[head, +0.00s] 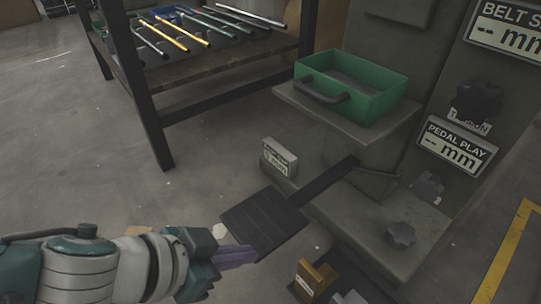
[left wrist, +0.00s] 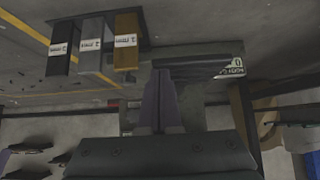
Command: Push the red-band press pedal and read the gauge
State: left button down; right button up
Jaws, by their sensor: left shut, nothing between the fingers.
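The black ribbed foot pedal (head: 265,219) juts from the base of the grey press (head: 335,205) on a dark bar. My left gripper (head: 250,253) is shut and empty, its fingertips at the pedal's near edge; I cannot tell whether they touch. Its shut fingers also show in the left wrist view (left wrist: 160,92). A small gauge plate (head: 279,157) beside the pedal seems to read 0 mm, though its print is small. The PEDAL PLAY display (head: 455,147) on the press shows dashes and mm. No red band is visible. My right gripper is out of view.
A green tray (head: 376,106) sits on the press ledge. Dark knobs (head: 401,235) stick out on the right. A gold block (head: 315,280) stands near the pedal; in the wrist view it stands beside other labelled blocks (left wrist: 95,48). A rod table (head: 160,77) stands behind. Floor left is clear.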

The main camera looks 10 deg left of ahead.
pick_arm(q)
jog(key=shift+f, duration=0.1)
jog(key=f+b, duration=0.1)
jog(key=f, duration=0.2)
jog(key=a+f+b, duration=0.1)
jog(key=f+b, duration=0.1)
jog(key=f, duration=0.1)
jog(key=s+f+b, duration=0.1)
jog(key=f+b, duration=0.1)
jog(key=f, duration=0.1)
jog(key=shift+a, duration=0.25)
jog(key=d+r+p+v, duration=0.1)
jog(key=p+v, duration=1.1)
jog(key=v, duration=0.1)
jog(key=shift+w+r, duration=0.2)
jog(key=shift+w, duration=0.1)
